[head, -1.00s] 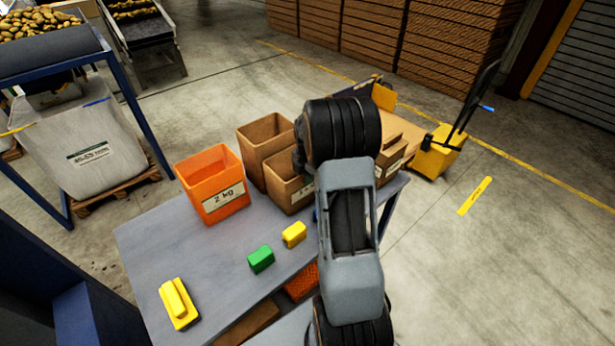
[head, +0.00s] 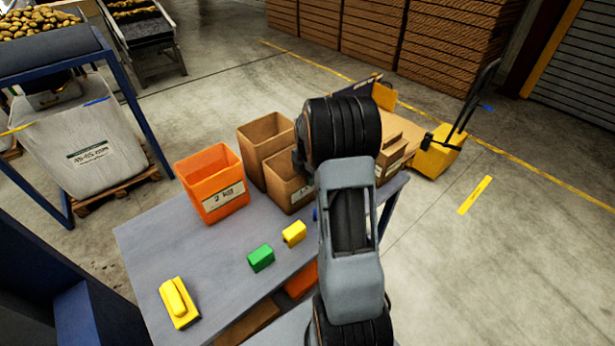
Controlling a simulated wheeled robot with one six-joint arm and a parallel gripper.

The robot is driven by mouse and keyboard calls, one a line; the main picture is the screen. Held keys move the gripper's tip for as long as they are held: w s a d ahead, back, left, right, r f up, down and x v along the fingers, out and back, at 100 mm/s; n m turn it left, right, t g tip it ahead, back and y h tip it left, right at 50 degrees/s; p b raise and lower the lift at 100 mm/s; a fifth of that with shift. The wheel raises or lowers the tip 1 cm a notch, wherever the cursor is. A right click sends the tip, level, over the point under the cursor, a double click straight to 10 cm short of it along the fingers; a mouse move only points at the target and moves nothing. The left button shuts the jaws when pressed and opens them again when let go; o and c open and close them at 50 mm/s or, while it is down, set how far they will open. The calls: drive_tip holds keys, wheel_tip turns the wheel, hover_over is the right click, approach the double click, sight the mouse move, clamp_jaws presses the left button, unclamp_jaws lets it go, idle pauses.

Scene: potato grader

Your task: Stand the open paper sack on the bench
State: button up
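Two brown open-topped containers that look like paper sacks stand upright on the grey bench (head: 165,245) in the head view. The taller brown one (head: 256,145) is behind, and the shorter one with a white label (head: 283,188) is in front, partly covered by my arm. An orange open container marked 2 kg (head: 205,180) stands to their left. My arm hangs over the bench's right part. A dark part of its end shows beside the shorter brown container's rim; the fingers are hidden, so I cannot tell whether they touch it.
A yellow block-shaped tool (head: 179,304), a green block (head: 261,258) and a yellow block (head: 294,234) lie on the bench. Brown cartons (head: 393,155) are at its right end, partly behind my arm. A yellow pallet truck (head: 437,152) stands beyond.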

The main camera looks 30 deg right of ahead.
wheel_tip(320, 180, up, 11)
drive_tip(key=shift+f+b, duration=0.1)
drive_tip(key=shift+b, duration=0.3)
drive_tip(key=shift+a+r, duration=0.1)
drive_tip(key=shift+r, duration=0.3)
drive_tip(key=s+a+r+m+t, duration=0.3)
drive_tip(key=s+a+m+t, duration=0.1)
drive_tip(key=s+a+m, duration=1.3)
drive_tip(key=shift+a+m, duration=1.2)
drive_tip(key=shift+a, duration=0.05)
drive_tip(key=shift+a, duration=0.1)
